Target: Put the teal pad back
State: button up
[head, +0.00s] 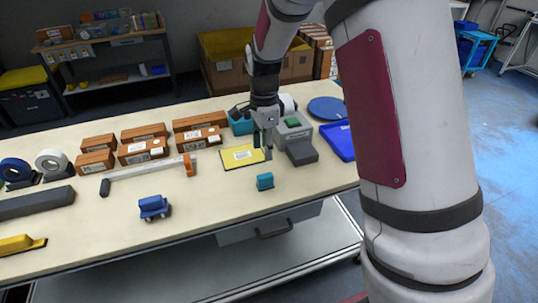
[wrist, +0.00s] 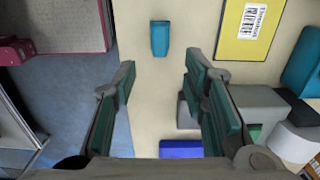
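A small teal block (head: 265,182), which may be the teal pad, sits on the table in front of the yellow board (head: 236,160). It also shows in the wrist view (wrist: 160,38), at the top centre beyond my fingertips. My gripper (head: 264,143) is above the table, behind and apart from the teal block. In the wrist view my gripper (wrist: 160,72) is open, with teal-faced fingers and only bare table between them. The yellow board with a white barcode label (wrist: 256,22) lies to the right there. Another teal item (head: 241,124) is partly hidden behind my gripper.
A grey device with a green top (head: 293,130), a dark grey block (head: 301,152) and a blue tray (head: 339,141) are right of my gripper. Orange-brown boxes (head: 142,151) and a long grey tool (head: 145,174) lie left. The table's front edge is clear near the teal block.

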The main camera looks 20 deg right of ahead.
jog(key=s+r+n+t, duration=0.3)
jog(key=s+r+n, duration=0.6)
jog(key=s+r, duration=0.55)
jog(key=s+r+n+t, duration=0.2)
jog(key=s+r+n, duration=0.3)
jog(key=s+n, duration=0.4)
jog(key=s, duration=0.4)
jog(key=shift+r, duration=0.2)
